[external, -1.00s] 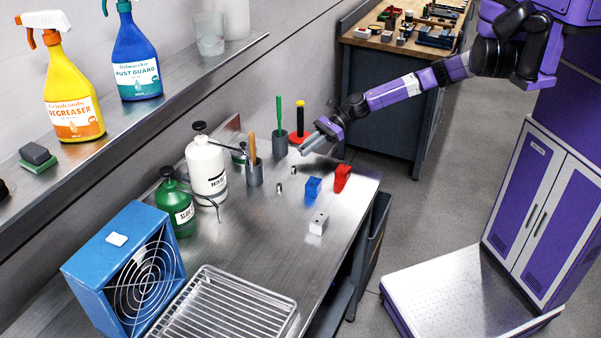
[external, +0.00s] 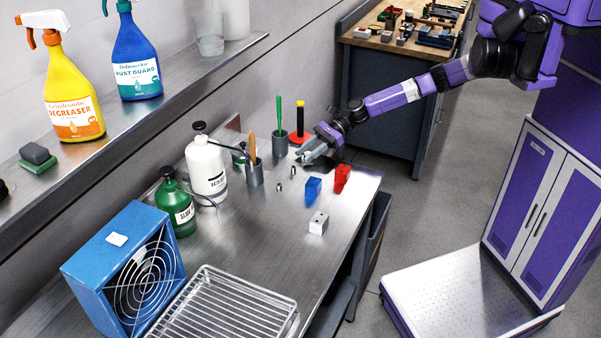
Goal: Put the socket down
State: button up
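My gripper (external: 306,156) is low over the far right part of the steel bench (external: 268,233), fingers pointing left. The fingers are small and partly turned away, so I cannot tell whether they are open or shut, or whether a socket is between them. Two small metal pieces that look like sockets stand on the bench just in front of the gripper: one (external: 293,172) close below the fingertips, one (external: 279,187) further left. Both are apart from the fingers.
A holder with a green-handled tool (external: 280,145) and a red-based yellow-black tool (external: 300,125) are behind the gripper. A grey cup (external: 254,173) stands left. The bench's front middle is clear.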

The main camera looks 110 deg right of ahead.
jog(key=b+v, duration=0.3)
jog(key=v, duration=0.9)
dwell(0.4)
